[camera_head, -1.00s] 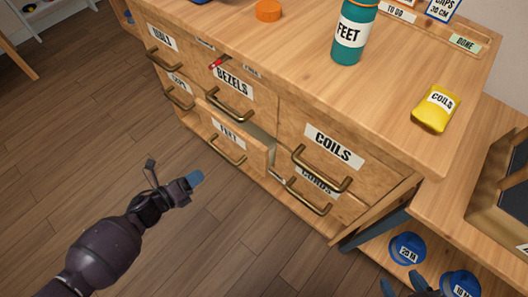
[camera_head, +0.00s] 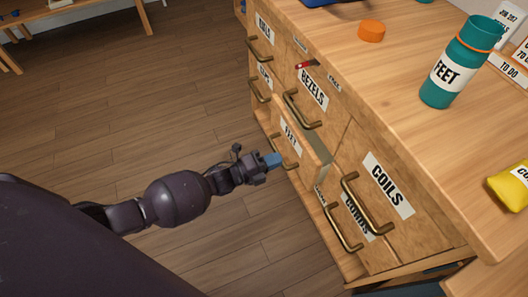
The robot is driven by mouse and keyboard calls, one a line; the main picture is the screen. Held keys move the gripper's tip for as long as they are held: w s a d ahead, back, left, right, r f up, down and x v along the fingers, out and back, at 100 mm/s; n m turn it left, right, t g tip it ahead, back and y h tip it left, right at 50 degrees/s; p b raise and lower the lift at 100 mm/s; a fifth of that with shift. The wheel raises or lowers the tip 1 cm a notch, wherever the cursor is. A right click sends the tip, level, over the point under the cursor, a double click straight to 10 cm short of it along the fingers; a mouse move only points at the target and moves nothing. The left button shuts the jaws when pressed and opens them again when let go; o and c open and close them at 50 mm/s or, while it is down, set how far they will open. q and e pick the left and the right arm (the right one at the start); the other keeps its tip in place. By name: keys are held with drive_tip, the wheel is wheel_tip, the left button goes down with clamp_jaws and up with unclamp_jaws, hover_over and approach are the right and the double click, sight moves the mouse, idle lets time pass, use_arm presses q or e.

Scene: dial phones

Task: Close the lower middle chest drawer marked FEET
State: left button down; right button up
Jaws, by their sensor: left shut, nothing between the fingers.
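The FEET drawer (camera_head: 291,139) in the lower middle of the wooden chest stands partly open, with a gap showing behind its front. Its brass handle (camera_head: 281,153) is on the front face. My left gripper (camera_head: 273,160) reaches in from the left, its blue fingertips shut and empty. The tips are right in front of the drawer's handle; I cannot tell whether they touch it. My right gripper is not in view.
The BEZELS drawer (camera_head: 306,100) above and the COILS drawer (camera_head: 372,199) to the right look shut. On the chest top stand a teal FEET bottle (camera_head: 458,66), an orange cap (camera_head: 371,31) and a yellow COILS bag (camera_head: 511,187). The wooden floor (camera_head: 130,110) on the left is clear.

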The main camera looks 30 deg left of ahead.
sight(304, 149)
use_arm(q)
drive_tip(key=b+x, duration=0.1)
drive_tip(key=x, duration=0.5)
drive_tip(key=shift+w+d+f, duration=0.1)
drive_tip(key=shift+d+f, duration=0.05)
drive_tip(key=shift+f, duration=0.05)
drive_tip(key=shift+w+d+r+b, duration=0.2)
drive_tip(key=shift+w+d+b, duration=0.1)
drive_tip(key=shift+w, duration=0.15)
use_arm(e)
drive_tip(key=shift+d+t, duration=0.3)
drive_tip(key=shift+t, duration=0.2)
